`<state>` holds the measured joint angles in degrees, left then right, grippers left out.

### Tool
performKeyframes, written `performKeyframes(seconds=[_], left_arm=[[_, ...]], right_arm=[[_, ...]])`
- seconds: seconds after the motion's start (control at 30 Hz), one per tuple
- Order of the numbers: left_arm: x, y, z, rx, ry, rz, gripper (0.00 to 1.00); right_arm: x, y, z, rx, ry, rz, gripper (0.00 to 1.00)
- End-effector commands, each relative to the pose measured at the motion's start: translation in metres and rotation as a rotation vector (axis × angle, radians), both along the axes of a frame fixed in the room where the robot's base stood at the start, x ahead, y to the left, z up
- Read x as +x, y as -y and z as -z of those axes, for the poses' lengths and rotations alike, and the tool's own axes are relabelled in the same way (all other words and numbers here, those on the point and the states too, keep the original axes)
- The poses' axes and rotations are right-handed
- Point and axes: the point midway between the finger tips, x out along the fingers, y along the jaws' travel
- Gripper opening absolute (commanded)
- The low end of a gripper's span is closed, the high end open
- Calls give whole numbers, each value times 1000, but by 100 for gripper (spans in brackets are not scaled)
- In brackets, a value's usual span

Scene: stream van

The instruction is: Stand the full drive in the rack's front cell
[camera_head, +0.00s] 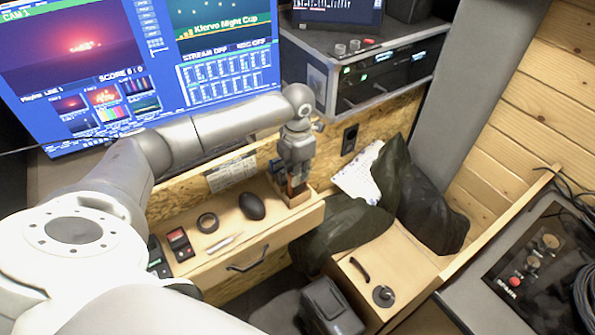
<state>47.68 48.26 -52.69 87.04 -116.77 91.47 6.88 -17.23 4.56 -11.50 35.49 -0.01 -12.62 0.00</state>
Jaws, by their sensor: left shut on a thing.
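My left gripper (297,180) points down over the right end of the pulled-out wooden drawer. It is shut on a small dark drive, mostly hidden between the fingers. The wooden rack (276,186) stands right under the gripper, and the fingertips are at or just inside its top. Small orange and blue bits show by the fingertips; I cannot tell which belong to the drive. The front cell is mostly hidden, and I cannot tell whether the drive touches its floor. My right gripper is not in view.
The drawer (262,237) also holds a black mouse (252,206), a tape roll (207,223), a red-and-black device (180,243) and a dark device (157,262). Monitors (75,75) and a rack case (375,75) stand behind. A dark bag (425,205) lies to the right.

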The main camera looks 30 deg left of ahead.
Motion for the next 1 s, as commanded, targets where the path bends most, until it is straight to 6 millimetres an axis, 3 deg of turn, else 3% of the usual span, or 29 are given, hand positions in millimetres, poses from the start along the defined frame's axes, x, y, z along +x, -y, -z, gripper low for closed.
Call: performKeyframes(seconds=[1.0], left_arm=[[0,0,24,0,0,0,0]], right_arm=[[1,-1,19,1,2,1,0]])
